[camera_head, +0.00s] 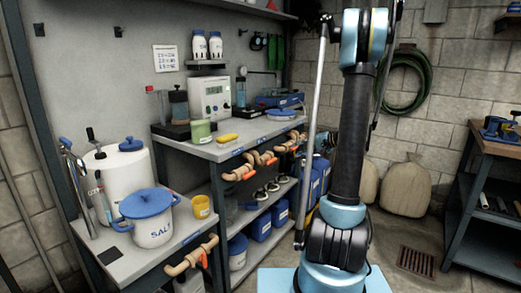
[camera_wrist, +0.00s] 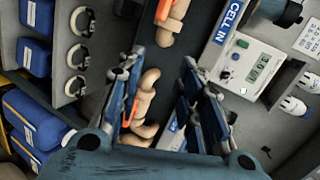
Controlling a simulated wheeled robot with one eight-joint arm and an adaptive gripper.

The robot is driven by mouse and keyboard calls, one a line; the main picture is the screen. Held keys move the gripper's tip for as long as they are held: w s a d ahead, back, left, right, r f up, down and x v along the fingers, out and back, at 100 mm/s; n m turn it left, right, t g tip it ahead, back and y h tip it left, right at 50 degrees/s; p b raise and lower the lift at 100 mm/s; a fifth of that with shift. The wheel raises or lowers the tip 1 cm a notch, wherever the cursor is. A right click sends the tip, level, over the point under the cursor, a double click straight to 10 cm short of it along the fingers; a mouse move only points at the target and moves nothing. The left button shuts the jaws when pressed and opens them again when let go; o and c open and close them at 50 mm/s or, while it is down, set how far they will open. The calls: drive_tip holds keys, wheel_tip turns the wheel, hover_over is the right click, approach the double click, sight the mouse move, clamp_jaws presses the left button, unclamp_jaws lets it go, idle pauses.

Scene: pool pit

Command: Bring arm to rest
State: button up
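My gripper (camera_wrist: 161,66) shows in the wrist view with its two dark fingers spread apart. No object is held between them. Beyond the fingers are the tan pipe with orange valve handles (camera_wrist: 148,95) and the shelf unit, seen tilted. In the head view my arm (camera_head: 347,140) stands raised at centre right, in front of the shelves and block wall. I cannot make out the gripper in the head view.
A grey bench (camera_head: 222,150) with a meter (camera_head: 210,97) stands left of my arm. A lower bench holds a blue-lidded salt pot (camera_head: 150,224). A workbench (camera_head: 497,148) stands at right. Sacks (camera_head: 405,188) and a floor drain (camera_head: 416,262) lie between.

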drive_tip(key=s+a+n+g+h, duration=0.1)
drive_tip(key=s+a+g+h, duration=0.15)
drive_tip(key=s, duration=0.75)
drive_tip(key=s+a+n+g+h, duration=0.1)
drive_tip(key=s+a+n+h, duration=0.15)
drive_tip(key=s, duration=0.85)
drive_tip(key=s+d+f+n+h, duration=0.1)
drive_tip(key=s+d+f+h, duration=0.1)
drive_tip(key=s, duration=0.7)
drive_tip(key=s+d+f+n+h, duration=0.1)
drive_tip(key=s+d+f+h, duration=0.2)
drive_tip(key=s, duration=0.7)
drive_tip(key=shift+s+d+f+g+h, duration=0.25)
drive_tip(key=shift+f+g+h, duration=0.2)
drive_tip(key=shift+f+h, duration=0.35)
drive_tip(key=shift+w+f, duration=0.25)
drive_tip(key=shift+w, duration=0.15)
drive_tip(key=shift+s, duration=0.15)
